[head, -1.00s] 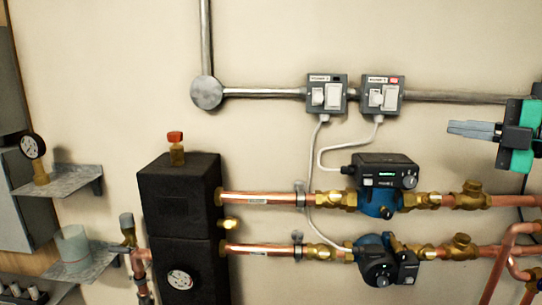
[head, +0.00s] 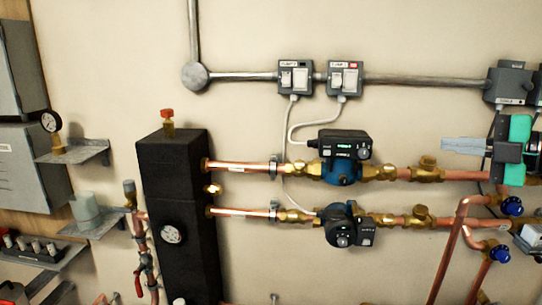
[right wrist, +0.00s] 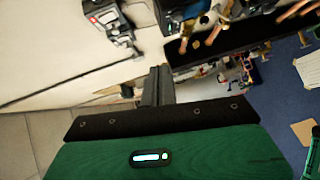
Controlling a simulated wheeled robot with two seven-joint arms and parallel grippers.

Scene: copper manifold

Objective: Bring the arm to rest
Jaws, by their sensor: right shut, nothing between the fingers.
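My right gripper (head: 446,145) comes in from the right edge of the head view, its grey fingers pointing left and pressed together with nothing in them. It is in front of the wall, right of the upper pump (head: 342,172) and apart from the pipes. In the right wrist view the closed fingers (right wrist: 158,85) stick out past the dark edge of the green gripper body. My left gripper is not in any view.
Two switch boxes (head: 295,78) (head: 347,79) sit on the grey conduit above. A lower pump (head: 349,225), copper pipes (head: 442,262) and a black manifold block (head: 180,205) are on the wall. Shelves (head: 84,152) hold a gauge (head: 51,121) and a cup (head: 85,207) at left.

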